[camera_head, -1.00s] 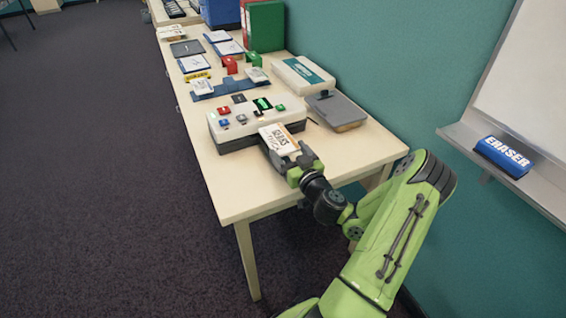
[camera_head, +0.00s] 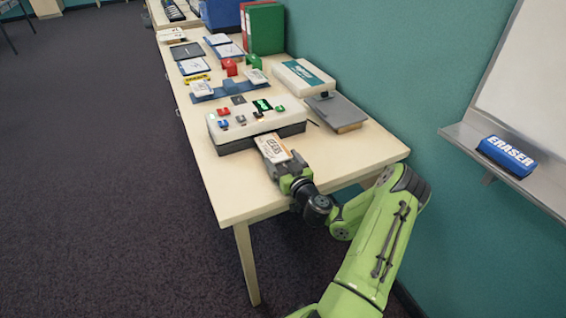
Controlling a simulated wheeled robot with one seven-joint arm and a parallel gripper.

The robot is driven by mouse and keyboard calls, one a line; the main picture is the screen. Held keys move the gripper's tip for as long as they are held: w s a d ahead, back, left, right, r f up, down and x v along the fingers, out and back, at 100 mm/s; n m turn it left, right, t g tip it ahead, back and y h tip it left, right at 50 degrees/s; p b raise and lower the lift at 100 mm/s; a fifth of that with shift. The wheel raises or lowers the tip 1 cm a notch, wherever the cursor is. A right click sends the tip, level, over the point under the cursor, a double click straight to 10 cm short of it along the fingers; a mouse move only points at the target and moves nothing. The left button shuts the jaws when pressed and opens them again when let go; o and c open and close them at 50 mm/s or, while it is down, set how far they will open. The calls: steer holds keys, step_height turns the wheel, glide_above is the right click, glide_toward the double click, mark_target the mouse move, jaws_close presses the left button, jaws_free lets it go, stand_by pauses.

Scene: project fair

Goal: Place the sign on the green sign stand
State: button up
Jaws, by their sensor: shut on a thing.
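A small white sign (camera_head: 272,147) with dark lettering and an orange edge is in my gripper (camera_head: 284,166), at the front of the table. My gripper is shut on the sign's near end. The sign is tilted, and its far end is close to the front of the white button box; I cannot tell if they touch. The green sign stand (camera_head: 253,61) is small and stands farther back on the table, beside a red stand (camera_head: 230,67). My gripper is well in front of it.
The white button box (camera_head: 237,128) lies between my gripper and the green stand. A blue holder (camera_head: 215,92) with white cards lies behind it. The table's front right corner (camera_head: 370,157) is clear.

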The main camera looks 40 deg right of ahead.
steer(key=o, duration=1)
steer(key=shift+f, duration=0.1)
steer(key=shift+p, duration=0.5)
